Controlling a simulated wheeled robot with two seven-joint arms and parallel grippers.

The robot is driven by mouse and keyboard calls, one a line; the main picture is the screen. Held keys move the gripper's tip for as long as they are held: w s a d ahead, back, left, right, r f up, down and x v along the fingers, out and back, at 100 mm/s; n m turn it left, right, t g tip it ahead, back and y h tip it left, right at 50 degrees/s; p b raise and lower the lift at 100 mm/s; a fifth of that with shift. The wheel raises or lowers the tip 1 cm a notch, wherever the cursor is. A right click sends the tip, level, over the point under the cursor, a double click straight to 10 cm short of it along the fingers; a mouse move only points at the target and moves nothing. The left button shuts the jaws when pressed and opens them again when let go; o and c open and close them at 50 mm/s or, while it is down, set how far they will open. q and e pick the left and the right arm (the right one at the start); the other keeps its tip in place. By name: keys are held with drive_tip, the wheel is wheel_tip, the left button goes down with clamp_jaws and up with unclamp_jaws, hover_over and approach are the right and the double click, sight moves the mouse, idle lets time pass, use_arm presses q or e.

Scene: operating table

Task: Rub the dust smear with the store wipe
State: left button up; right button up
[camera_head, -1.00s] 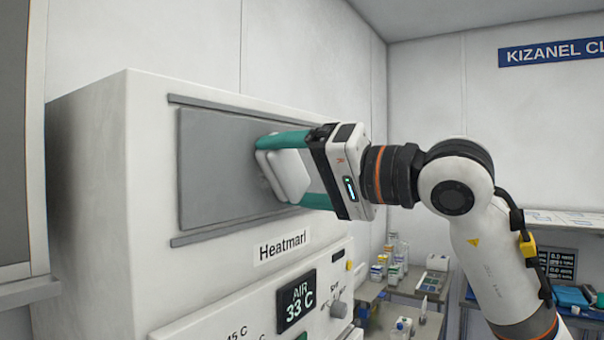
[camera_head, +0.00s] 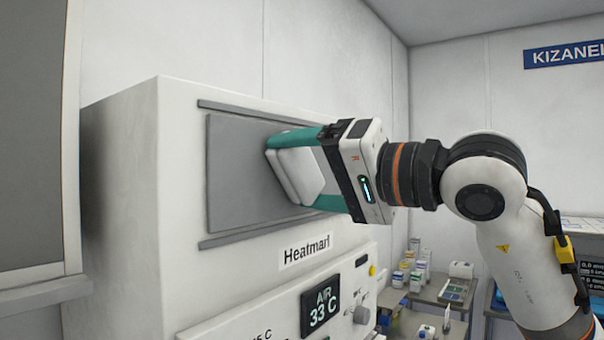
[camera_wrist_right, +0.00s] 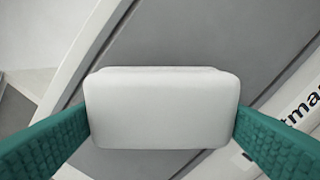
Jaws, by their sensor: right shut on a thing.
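My right gripper (camera_head: 300,170) is shut on the white store wipe (camera_head: 297,174), a rounded pad held between its teal fingers. The pad is at the grey panel (camera_head: 235,170) on the front of the white Heatmarl cabinet and looks pressed against it or very close. In the right wrist view the wipe (camera_wrist_right: 162,108) fills the space between both fingers, with the grey panel behind it. No dust smear shows on the visible panel; the wipe and gripper hide part of it. My left gripper is not in view.
Dark rails (camera_head: 262,111) run along the panel's top and bottom edges. Below are the Heatmarl label (camera_head: 305,252), an AIR 33 C display (camera_head: 320,307) and a knob (camera_head: 360,314). A bench with bottles (camera_head: 412,275) stands at the back right. A window frame is at the left.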

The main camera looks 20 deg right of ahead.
sight(329, 171)
drive_tip(key=w+d, duration=0.2)
drive_tip(key=w+d+p, duration=0.1)
drive_tip(key=w+d, duration=0.1)
drive_tip(key=d, duration=0.1)
drive_tip(key=w+d, duration=0.2)
drive_tip(key=d, duration=0.1)
drive_tip(key=shift+w, duration=0.1)
drive_tip(key=shift+w+d+p, duration=0.35)
drive_tip(key=shift+p, duration=0.1)
drive_tip(key=shift+s+a+b, duration=0.35)
drive_tip(key=shift+s+a, duration=0.9)
drive_tip(key=shift+a, duration=0.35)
drive_tip(key=shift+s+a+b, duration=0.4)
drive_tip(key=shift+s+a, duration=0.85)
drive_tip(key=shift+a, duration=0.35)
drive_tip(key=shift+s+a+b, duration=0.35)
drive_tip(key=shift+s+a, duration=0.9)
drive_tip(key=shift+a, duration=0.35)
